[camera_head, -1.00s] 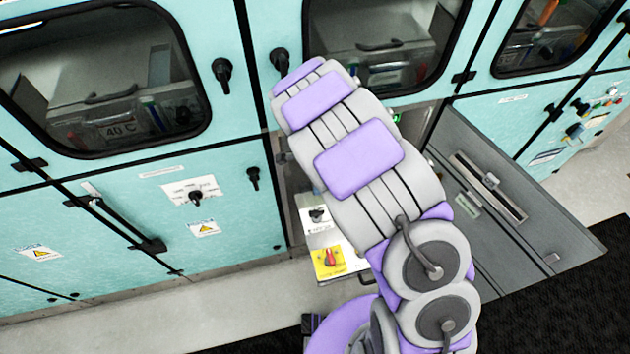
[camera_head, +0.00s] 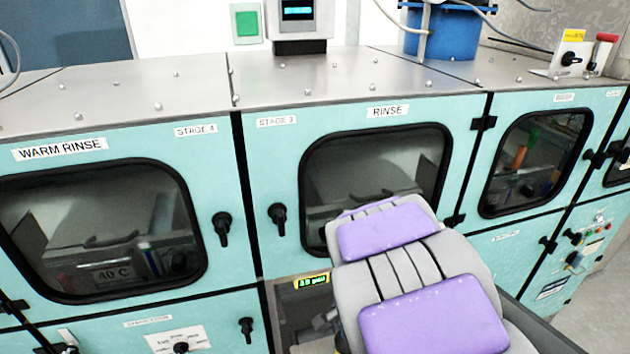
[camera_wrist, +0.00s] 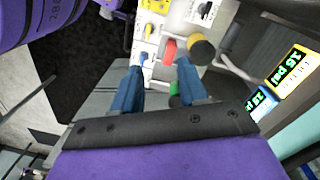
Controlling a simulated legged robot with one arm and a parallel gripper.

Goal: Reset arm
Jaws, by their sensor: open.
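In the head view my arm's purple and grey links rise from the bottom centre, and my gripper is hidden there. In the wrist view my gripper (camera_wrist: 160,65) is open, its two blue fingers apart with no object held between them. Beyond the fingertips is a white panel (camera_wrist: 150,20) with yellow, blue, red and black knobs or fittings. A red knob (camera_wrist: 169,49) shows between the fingertips; I cannot tell whether anything touches it.
Teal cabinets carry a WARM RINSE window (camera_head: 100,230) and a RINSE window (camera_head: 370,180). A lit psi display (camera_head: 311,282) sits in the opening below. A blue bucket (camera_head: 440,35) stands on the metal top. Lit gauges (camera_wrist: 288,72) are right of my gripper.

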